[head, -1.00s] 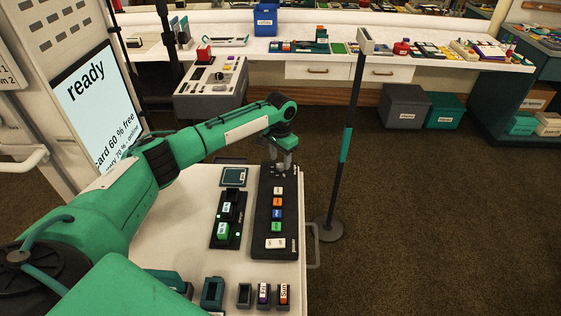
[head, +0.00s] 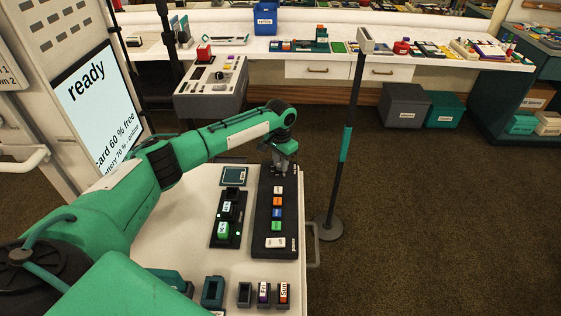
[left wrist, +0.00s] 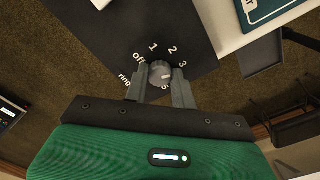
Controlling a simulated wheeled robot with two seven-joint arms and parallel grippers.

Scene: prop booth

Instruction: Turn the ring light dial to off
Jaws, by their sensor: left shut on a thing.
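The ring light dial (left wrist: 159,73) is a small round grey knob on a black panel (left wrist: 125,35). Printed around it are "ring", "off", "1", "2", "3" and a partly hidden number. A pale mark on the knob seems to face right, below the "3"; its exact setting is hard to tell. My left gripper (left wrist: 160,82) is shut on the dial, one finger on each side. In the head view my left gripper (head: 279,172) is at the far end of the long black panel (head: 263,228) and hides the dial. My right gripper is not in view.
The panel has several coloured buttons (head: 277,213) and a white switch (head: 275,242). Left of it on the cart are a black charger (head: 228,232) and a dark teal pad (head: 235,176). A pole stand (head: 347,145) rises just right of the cart.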

